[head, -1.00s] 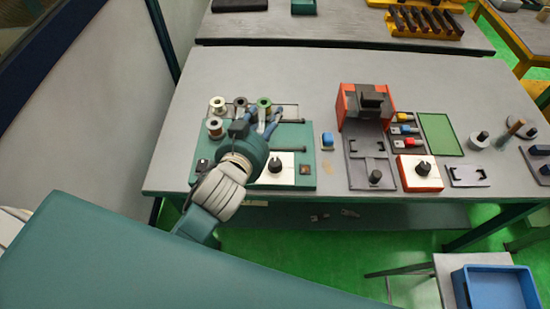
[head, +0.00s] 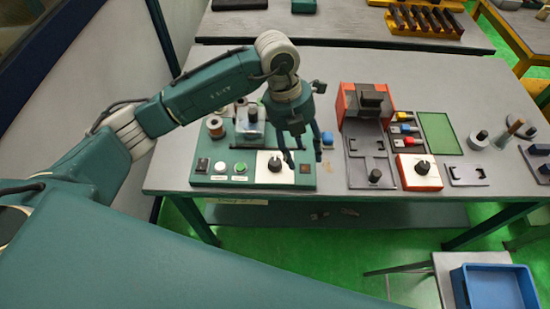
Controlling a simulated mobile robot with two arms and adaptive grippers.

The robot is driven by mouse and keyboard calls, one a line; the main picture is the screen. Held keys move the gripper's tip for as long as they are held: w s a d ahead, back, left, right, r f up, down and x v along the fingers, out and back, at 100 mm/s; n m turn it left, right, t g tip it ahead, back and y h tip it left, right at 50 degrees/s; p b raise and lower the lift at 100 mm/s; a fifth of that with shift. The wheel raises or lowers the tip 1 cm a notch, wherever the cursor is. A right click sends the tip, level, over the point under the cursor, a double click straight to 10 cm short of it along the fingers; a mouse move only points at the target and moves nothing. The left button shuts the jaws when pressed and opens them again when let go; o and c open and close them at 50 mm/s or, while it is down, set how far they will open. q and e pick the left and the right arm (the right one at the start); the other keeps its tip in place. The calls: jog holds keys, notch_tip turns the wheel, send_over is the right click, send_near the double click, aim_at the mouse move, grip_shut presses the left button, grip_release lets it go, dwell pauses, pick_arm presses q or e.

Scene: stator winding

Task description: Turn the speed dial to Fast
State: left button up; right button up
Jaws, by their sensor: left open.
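The green winding unit (head: 203,174) stands at the front left of the table. A black dial (head: 275,163) sits on a white plate on its front panel; its markings are too small to read. A second black dial (head: 422,167) sits on the red box (head: 418,182) further right. No label shows which is the speed dial. My left gripper (head: 304,162) points down with its fingers spread and empty. My right gripper is out of view.
A dark switch (head: 202,165) and a green button (head: 240,168) are left of the dial. A clear cover (head: 250,125) and spools (head: 215,126) are behind. A blue-topped part (head: 327,139) and an orange-framed fixture (head: 365,104) stand to the right.

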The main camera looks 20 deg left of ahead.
aim_at(275, 161)
pick_arm(q)
jog(key=w+a+n+y, duration=0.1)
jog(key=w+a+y, duration=0.15)
jog(key=a, duration=0.55)
jog(key=shift+y, duration=0.25)
jog(key=f+p, duration=0.1)
jog(key=f, duration=0.2)
jog(key=f+p, duration=0.1)
jog(key=f, duration=0.2)
jog(key=f+p, duration=0.1)
jog(key=f, duration=0.1)
jog(key=shift+s+d+f+p, duration=0.25)
jog(key=shift+s+f+p, duration=0.1)
jog(key=shift+s+f, duration=0.05)
jog(key=shift+f, duration=0.6)
jog(key=c, duration=1.2)
